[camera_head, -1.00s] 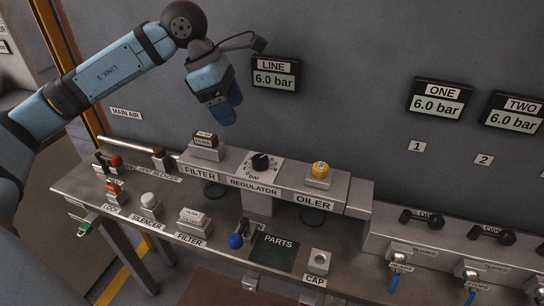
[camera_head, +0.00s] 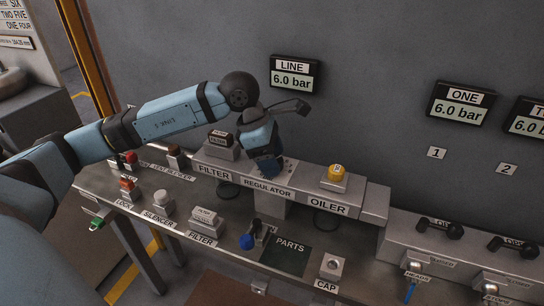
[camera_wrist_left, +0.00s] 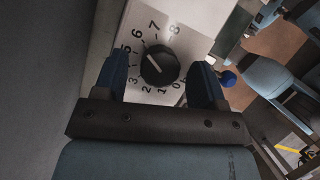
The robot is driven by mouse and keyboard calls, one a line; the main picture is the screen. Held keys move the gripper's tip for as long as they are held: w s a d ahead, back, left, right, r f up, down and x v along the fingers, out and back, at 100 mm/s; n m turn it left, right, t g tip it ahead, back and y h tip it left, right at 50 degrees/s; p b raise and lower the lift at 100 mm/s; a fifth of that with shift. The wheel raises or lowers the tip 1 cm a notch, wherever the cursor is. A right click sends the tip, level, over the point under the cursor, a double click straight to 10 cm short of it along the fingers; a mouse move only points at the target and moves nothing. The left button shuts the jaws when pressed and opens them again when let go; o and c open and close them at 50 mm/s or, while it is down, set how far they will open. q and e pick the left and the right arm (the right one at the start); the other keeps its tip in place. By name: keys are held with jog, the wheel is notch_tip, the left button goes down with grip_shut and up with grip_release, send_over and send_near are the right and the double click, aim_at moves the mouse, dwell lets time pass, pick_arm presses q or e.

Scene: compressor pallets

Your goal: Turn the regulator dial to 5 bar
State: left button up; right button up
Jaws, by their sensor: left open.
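The regulator dial (camera_wrist_left: 158,66) is a round black knob on a pale plate with numbers around it, in the left wrist view. Its white mark points up and left, toward about 5 to 6; the exact number is hard to tell. In the head view my left gripper hides the dial, and the regulator's label (camera_head: 268,188) shows below. My left gripper (camera_head: 266,168) is open over the regulator. In the left wrist view its blue fingers (camera_wrist_left: 159,80) stand apart on either side of the dial, with no visible contact. The LINE display (camera_head: 295,75) reads 6.0 bar. My right gripper is not in view.
The filter unit (camera_head: 222,145) stands left of the regulator, and the oiler with its yellow knob (camera_head: 337,172) stands right. A blue-knobbed part (camera_head: 247,241) lies in front, beside the PARTS area (camera_head: 286,256). The wall behind is close.

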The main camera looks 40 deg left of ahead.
pick_arm(q)
jog(key=c, duration=0.9)
jog(key=shift+c, duration=0.2)
jog(key=shift+n, duration=0.3)
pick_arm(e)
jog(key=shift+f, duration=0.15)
pick_arm(q)
jog(key=shift+n+t+b, duration=0.3)
jog(key=shift+n+b, duration=0.2)
jog(key=shift+b, duration=0.05)
jog(key=shift+n+y+b, duration=0.3)
jog(key=shift+n, duration=0.4)
jog(key=shift+s+d+n+t+y+b, duration=0.1)
jog(key=shift+n+t+y+b, duration=0.3)
jog(key=shift+n, duration=0.7)
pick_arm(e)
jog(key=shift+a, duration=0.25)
pick_arm(q)
jog(key=shift+n, duration=0.4)
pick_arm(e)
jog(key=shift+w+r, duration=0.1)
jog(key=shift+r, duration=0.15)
